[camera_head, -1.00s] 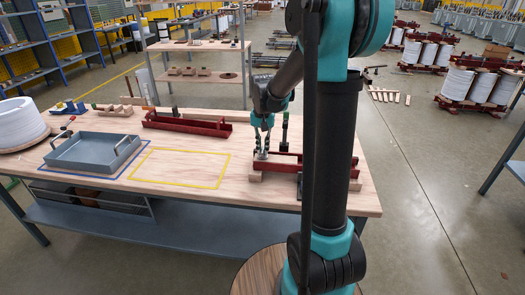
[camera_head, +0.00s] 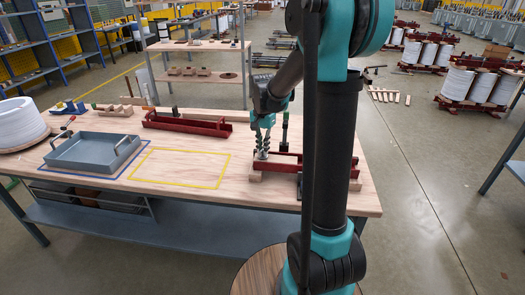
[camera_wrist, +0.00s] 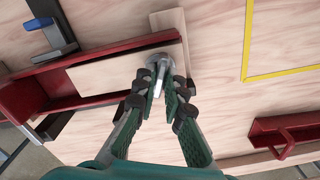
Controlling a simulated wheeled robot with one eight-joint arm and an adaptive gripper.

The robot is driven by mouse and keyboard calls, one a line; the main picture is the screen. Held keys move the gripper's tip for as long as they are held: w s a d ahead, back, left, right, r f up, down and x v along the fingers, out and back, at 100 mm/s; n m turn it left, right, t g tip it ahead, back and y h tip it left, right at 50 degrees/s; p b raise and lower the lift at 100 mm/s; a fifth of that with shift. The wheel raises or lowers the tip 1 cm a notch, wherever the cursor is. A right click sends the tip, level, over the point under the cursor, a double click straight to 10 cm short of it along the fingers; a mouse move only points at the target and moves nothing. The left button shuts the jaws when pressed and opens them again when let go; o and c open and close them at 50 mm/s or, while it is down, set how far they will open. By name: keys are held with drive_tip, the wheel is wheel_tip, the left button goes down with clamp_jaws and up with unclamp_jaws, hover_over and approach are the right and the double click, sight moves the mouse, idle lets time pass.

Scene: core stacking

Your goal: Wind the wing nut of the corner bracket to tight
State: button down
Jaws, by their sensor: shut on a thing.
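My gripper (camera_head: 263,150) points down at the near right part of the workbench. In the wrist view its fingertips (camera_wrist: 160,88) are shut on the metal wing nut (camera_wrist: 154,76). The wing nut sits over a round metal washer or stud at the end of a pale wooden piece. This wood lies along a red metal piece (camera_wrist: 100,63), which I take as the corner bracket; it also shows in the head view (camera_head: 287,161). A second wooden strip (camera_wrist: 172,22) crosses beneath at the nut. The fingers partly hide the nut, and its tightness cannot be seen.
A clamp with a blue part (camera_wrist: 53,32) stands beside the red piece. Another red channel (camera_head: 187,124) lies farther back. A grey tray (camera_head: 93,152) stands at the left. The yellow outlined area (camera_head: 180,167) on the bench is empty.

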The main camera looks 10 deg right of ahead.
drive_tip(key=m, duration=0.4)
drive_tip(key=shift+m, duration=0.4)
drive_tip(key=shift+m, duration=0.8)
drive_tip(key=m, duration=0.3)
drive_tip(key=shift+m, duration=0.3)
drive_tip(key=shift+m, duration=2.2)
